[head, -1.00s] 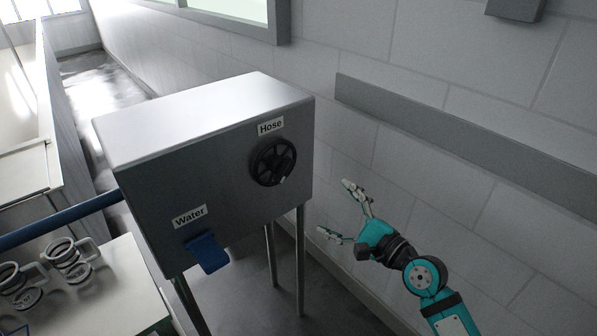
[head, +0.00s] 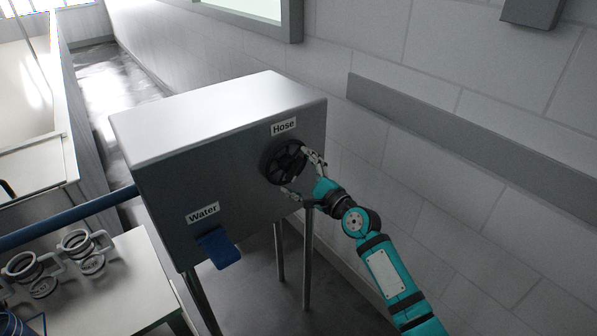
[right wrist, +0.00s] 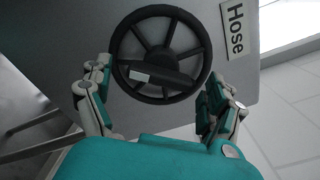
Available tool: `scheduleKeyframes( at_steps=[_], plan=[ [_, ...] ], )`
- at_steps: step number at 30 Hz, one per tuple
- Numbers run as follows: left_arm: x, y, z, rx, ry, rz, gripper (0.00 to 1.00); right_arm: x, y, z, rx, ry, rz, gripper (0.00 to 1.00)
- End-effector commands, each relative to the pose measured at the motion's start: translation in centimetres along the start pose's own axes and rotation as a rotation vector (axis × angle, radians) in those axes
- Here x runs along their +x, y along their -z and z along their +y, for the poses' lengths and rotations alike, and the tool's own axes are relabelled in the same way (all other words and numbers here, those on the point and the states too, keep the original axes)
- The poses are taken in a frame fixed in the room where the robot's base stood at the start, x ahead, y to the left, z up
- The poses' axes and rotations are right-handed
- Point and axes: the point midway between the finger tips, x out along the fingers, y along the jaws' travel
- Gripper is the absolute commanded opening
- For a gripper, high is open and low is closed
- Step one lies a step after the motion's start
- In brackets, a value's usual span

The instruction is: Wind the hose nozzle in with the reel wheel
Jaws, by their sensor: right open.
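The black spoked reel wheel (head: 284,162) is on the front face of the grey metal box (head: 215,110), just below the "Hose" label (head: 284,127). It also shows in the right wrist view (right wrist: 161,52), with a bar-like handle (right wrist: 160,75) across its lower part. My right gripper (head: 303,177) is open at the wheel's right and lower side. In the right wrist view its fingers (right wrist: 158,92) stand on either side of the wheel's lower rim; I cannot tell whether they touch it. I do not see the hose nozzle. My left gripper is not in view.
A blue lever (head: 217,247) sits under the "Water" label on the box front. A blue pipe (head: 70,217) enters the box from the left. The wall (head: 440,150) rises close on the right.

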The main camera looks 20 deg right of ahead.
Motion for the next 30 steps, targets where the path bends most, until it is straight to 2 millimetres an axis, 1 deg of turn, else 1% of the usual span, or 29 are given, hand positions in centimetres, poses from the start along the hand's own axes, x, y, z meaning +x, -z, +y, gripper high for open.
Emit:
scheduleKeyframes(
  at_steps=[3, 9, 11, 22, 30],
  plan=[
    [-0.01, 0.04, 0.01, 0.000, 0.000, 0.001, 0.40, 0.32, 0.00, -0.02, 0.000, 0.001, 0.000, 0.90],
    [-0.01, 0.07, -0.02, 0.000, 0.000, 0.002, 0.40, 0.32, 0.00, 0.00, 0.000, 0.000, 0.000, 0.90],
    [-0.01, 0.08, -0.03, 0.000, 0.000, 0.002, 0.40, 0.31, 0.00, 0.00, 0.000, 0.000, 0.000, 0.84],
    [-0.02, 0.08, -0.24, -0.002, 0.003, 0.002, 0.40, 0.29, 0.01, 0.01, 0.000, 0.000, 0.000, 0.35],
    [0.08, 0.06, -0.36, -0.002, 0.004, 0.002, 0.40, 0.29, 0.03, 0.04, -0.026, -0.001, 0.000, 0.34]
  ],
)
